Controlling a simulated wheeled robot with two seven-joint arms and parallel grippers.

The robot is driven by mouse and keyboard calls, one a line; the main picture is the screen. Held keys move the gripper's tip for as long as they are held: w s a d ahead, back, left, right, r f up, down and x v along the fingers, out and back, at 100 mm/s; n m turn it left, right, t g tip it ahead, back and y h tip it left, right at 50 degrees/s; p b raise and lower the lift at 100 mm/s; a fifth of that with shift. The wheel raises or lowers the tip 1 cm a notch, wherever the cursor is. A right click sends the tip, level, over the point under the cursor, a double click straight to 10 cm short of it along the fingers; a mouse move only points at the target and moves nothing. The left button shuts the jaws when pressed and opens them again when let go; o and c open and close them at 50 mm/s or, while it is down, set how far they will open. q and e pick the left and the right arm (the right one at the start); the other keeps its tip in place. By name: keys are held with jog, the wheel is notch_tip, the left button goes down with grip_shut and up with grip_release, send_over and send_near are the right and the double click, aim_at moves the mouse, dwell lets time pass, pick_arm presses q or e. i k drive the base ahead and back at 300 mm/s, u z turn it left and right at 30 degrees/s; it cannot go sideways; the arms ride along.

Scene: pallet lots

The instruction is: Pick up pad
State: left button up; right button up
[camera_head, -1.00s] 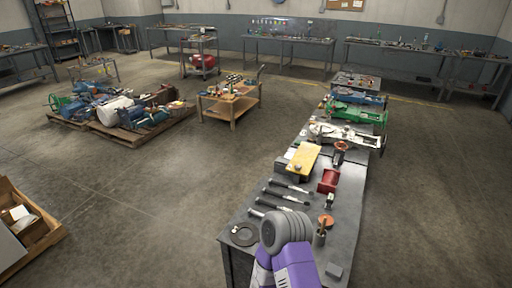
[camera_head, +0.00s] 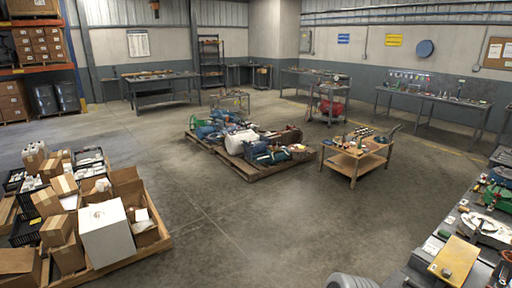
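Nothing in view can be identified for certain as the pad. A flat yellow rectangular piece (camera_head: 455,260) lies near the left edge of the long grey bench at the lower right; I cannot tell whether it is the pad. Neither gripper is in view. Only a grey rounded part of one of my arms shows at the bottom edge, left of the bench.
A pallet of blue machine parts and a white cylinder (camera_head: 241,141) stands mid-floor. A wooden cart (camera_head: 340,163) is right of it. Boxes, crates and a white box (camera_head: 106,236) fill a pallet at the lower left. The floor between is open. Benches line the walls.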

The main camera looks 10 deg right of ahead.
aim_at(442, 233)
jog(key=z, duration=0.05)
jog(key=i, duration=2.1)
jog(key=z, duration=0.7)
jog(key=i, duration=1.95)
jog(key=z, duration=2.15)
jog(key=i, duration=1.9)
jog(key=z, duration=0.65)
jog(key=i, duration=0.7)
jog(key=z, duration=0.1)
